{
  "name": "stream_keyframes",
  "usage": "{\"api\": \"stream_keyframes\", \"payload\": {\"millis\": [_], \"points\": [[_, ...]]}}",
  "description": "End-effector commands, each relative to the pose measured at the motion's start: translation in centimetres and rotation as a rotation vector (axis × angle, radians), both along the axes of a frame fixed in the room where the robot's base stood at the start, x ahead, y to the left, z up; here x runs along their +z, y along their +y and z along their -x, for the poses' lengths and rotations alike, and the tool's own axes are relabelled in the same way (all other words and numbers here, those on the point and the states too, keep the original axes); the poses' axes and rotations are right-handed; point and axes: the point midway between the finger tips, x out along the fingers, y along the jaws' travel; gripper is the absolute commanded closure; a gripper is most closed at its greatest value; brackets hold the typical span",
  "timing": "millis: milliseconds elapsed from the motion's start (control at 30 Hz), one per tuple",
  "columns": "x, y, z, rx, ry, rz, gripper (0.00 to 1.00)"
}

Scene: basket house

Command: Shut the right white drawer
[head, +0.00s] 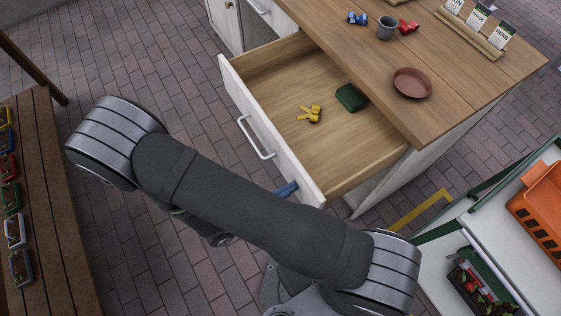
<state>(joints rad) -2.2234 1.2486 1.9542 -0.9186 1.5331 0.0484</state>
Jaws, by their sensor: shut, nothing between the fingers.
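The white drawer (244,97) is pulled far out of the wooden-topped cabinet. Its white front carries a metal bar handle (255,138), and its wooden inside faces up. A yellow object (311,114) and a dark green box-like object (351,97) lie in it. My gripper (287,188) shows only as a small blue tip at the right end of the drawer front, to the right of the handle. It is shut with nothing held. The rest of it is hidden behind my arm, and I cannot tell whether the tip touches the front.
The wooden countertop (460,70) holds a grey mug (387,27), a brown plate (412,83) and a card rack (475,35). A wooden bench (55,200) stands at left. A white cart (540,250) with an orange crate (545,200) stands at right. Brick floor is open before the drawer.

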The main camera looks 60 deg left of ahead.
Motion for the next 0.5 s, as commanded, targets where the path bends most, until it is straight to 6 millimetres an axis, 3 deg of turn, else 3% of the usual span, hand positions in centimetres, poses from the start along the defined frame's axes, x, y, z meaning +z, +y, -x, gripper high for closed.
{"api": "stream_keyframes", "payload": {"millis": [333, 500], "points": [[0.0, 0.0, -0.1, 0.000, -0.001, 0.000, 1.00], [0.0, -0.1, -1.3, -0.002, -0.002, 0.001, 1.00]]}}
